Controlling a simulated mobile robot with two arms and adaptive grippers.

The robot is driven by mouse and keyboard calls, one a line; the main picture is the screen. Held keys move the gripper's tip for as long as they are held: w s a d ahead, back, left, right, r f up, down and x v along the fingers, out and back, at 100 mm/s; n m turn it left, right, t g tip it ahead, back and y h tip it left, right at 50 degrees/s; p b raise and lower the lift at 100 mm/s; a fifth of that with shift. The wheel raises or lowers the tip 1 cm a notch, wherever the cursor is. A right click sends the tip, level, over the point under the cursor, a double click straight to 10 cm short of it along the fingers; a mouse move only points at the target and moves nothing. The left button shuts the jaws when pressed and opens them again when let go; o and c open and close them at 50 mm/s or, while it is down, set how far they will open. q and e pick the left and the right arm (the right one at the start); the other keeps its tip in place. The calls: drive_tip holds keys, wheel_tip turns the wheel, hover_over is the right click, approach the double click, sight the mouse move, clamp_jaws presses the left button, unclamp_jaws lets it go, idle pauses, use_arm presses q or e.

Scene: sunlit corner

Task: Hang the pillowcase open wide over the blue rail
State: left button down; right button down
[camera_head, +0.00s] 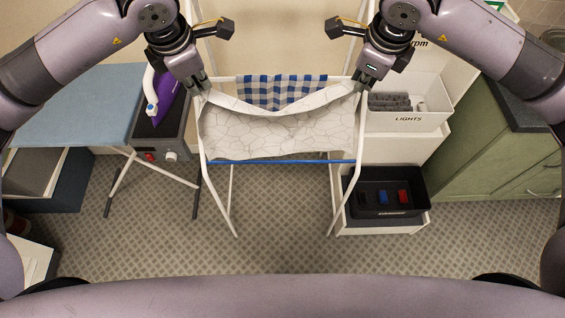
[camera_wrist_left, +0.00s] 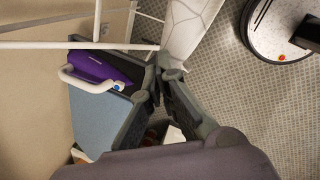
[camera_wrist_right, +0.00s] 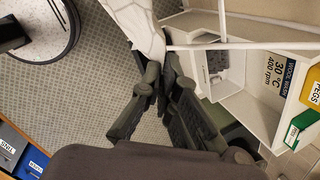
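The white pillowcase (camera_head: 275,133) with a grey crackle pattern hangs between my two grippers, its upper edge sagging in the middle. My left gripper (camera_head: 203,88) is shut on its upper left corner; the cloth also shows in the left wrist view (camera_wrist_left: 185,30). My right gripper (camera_head: 360,82) is shut on its upper right corner, and the cloth shows in the right wrist view (camera_wrist_right: 143,28). The blue rail (camera_head: 335,161) is the low front bar of a white drying rack (camera_head: 232,190). The pillowcase hangs in front of the rack's upper part, its lower edge close to the rail; contact is unclear.
A blue checked cloth (camera_head: 280,90) hangs on the rack behind. An ironing board (camera_head: 75,105) with a purple iron (camera_head: 168,92) stands left. A LIGHTS bin (camera_head: 408,118) and a black tray (camera_head: 385,208) stand right. The floor in front is clear.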

wheel_tip(320, 180, down, 5)
drive_tip(key=b, duration=0.4)
drive_tip(key=shift+d, duration=0.1)
idle(0.3)
idle(0.5)
